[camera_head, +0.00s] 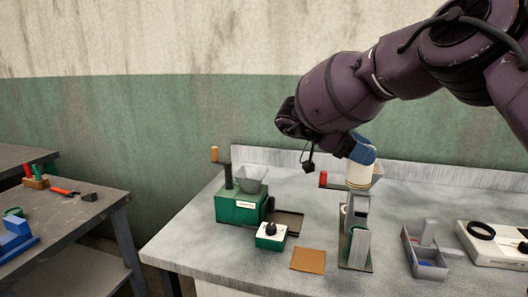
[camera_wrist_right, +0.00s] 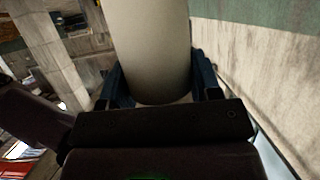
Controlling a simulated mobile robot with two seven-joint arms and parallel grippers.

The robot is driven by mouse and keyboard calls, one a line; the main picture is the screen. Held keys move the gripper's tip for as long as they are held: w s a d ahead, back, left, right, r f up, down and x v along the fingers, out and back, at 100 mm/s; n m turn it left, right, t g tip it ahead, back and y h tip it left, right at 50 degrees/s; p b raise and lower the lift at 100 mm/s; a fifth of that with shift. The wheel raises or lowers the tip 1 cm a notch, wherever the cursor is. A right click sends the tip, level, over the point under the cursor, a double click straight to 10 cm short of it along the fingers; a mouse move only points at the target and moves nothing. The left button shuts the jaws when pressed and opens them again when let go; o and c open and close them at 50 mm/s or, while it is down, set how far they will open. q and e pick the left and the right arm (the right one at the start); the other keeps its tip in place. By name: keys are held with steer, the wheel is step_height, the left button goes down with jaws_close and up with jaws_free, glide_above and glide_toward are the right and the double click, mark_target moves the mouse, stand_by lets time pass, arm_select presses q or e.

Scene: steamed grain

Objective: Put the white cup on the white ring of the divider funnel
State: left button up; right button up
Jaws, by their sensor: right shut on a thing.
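The white cup (camera_head: 359,173) is held upright directly over the divider funnel (camera_head: 357,215). It fills the middle of the right wrist view (camera_wrist_right: 155,50) as a pale cylinder. My right gripper (camera_head: 362,152) reaches in from the back right, its blue fingers shut on the cup's sides. A pale rim (camera_head: 377,172) shows at the funnel's top, behind and right of the cup. The cup hides most of the ring, and I cannot tell whether the cup touches it. My left gripper is out of view.
Left of the divider stand a green mill (camera_head: 240,208) with a grey hopper, a small green-and-white device (camera_head: 270,238) and a brown mat (camera_head: 308,260). A grey compartment tray (camera_head: 413,262) and white device (camera_head: 490,250) are at right. The bench front is partly clear.

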steer(key=shift+s+a+f+n+t, duration=0.1)
steer(key=shift+s+f+n+t, duration=0.2)
steer(key=shift+s+f+n, duration=0.15)
steer(key=s+f+n+t+y+b, duration=0.1)
steer(key=s+f+n+t, duration=0.3)
steer(key=s+f, duration=0.6)
steer(key=s+f+n+t+y+b, duration=0.1)
steer(key=s+f+n+t, duration=0.4)
steer(key=f, duration=1)
steer(key=s+t+b, duration=0.1)
steer(key=s+t, duration=0.1)
steer(key=s, duration=0.2)
steer(key=shift+s+a+y, duration=0.25)
steer(key=shift+s+y, duration=0.05)
steer(key=shift+s, duration=0.1)
